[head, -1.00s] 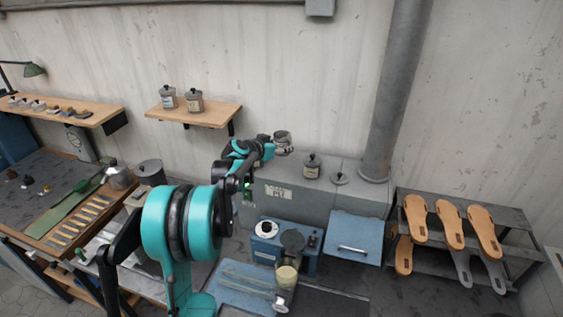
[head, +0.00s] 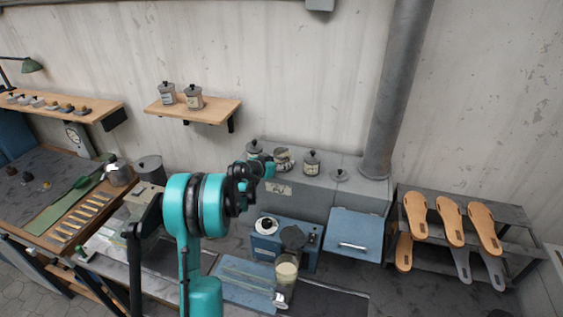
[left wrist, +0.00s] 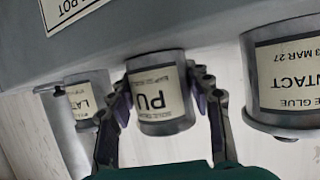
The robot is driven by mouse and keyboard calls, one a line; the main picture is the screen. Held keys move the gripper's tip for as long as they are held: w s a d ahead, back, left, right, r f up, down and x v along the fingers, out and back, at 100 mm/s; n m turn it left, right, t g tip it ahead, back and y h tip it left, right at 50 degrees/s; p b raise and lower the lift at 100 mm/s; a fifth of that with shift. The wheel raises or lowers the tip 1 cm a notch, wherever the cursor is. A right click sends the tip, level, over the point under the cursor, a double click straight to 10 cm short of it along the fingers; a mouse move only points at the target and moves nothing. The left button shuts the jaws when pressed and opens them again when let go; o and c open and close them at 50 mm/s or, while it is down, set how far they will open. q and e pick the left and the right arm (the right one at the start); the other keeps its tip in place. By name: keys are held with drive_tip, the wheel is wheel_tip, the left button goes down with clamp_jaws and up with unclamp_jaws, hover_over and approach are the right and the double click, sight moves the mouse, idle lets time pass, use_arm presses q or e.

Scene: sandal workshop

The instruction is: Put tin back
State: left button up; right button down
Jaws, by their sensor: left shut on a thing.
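My left gripper (head: 275,165) is shut on a grey tin (head: 283,158) with a pale label. In the left wrist view the tin (left wrist: 158,95) reads "PU", and the fingers (left wrist: 165,108) lie on both sides of it. It is upright at the grey cabinet top (head: 325,186); I cannot tell whether its base touches. A dark-lidded tin (head: 254,147) stands to its left, partly hidden by my gripper, and another (head: 311,163) to its right. In the left wrist view the neighbours are a "LAT…" tin (left wrist: 88,95) and a "CONTACT" tin (left wrist: 287,85). My right gripper is out of view.
A small round lid-like piece (head: 340,174) lies right of the tins, beside a grey pipe (head: 394,100). A wall shelf (head: 215,111) holds two tins. A blue machine (head: 285,240) stands below the cabinet. Sandal soles (head: 450,222) lie on a rack at right.

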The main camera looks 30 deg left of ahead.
use_arm(q)
drive_tip(key=shift+f, duration=0.15)
drive_tip(key=o, duration=1.5)
